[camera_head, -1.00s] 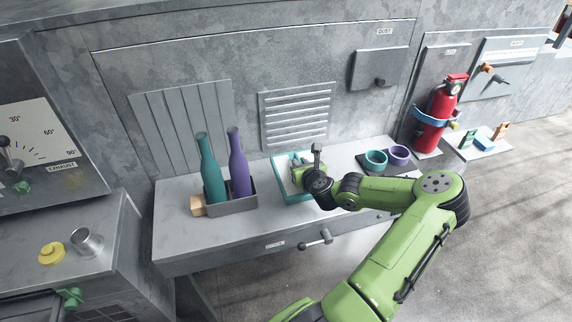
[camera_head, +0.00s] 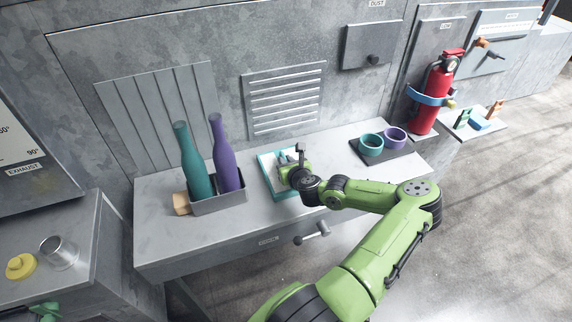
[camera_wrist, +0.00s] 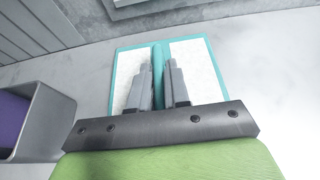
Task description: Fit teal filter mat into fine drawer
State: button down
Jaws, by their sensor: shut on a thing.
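The teal filter mat (camera_head: 284,195) lies flat on the grey bench, right of the bottles. In the wrist view the mat (camera_wrist: 202,72) shows two white panels in a teal frame with a raised teal rib between them. My gripper (camera_wrist: 158,70) points down at the mat, its two fingers on either side of this rib and shut on it. In the head view my gripper (camera_head: 289,162) and wrist cover part of the mat. A closed drawer front with a handle (camera_head: 312,234) is under the bench top; its label (camera_head: 268,240) is too small to read.
A grey holder (camera_head: 219,203) with a teal bottle (camera_head: 194,163) and a purple bottle (camera_head: 224,158) stands left of the mat. Teal and purple rings (camera_head: 395,138) lie on a dark pad at right. A louvred vent (camera_head: 284,102) is behind.

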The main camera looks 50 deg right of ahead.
jog(key=c, duration=1.5)
grip_release()
jog(key=shift+c, duration=0.2)
jog(key=o, duration=0.4)
jog(key=shift+o, duration=0.2)
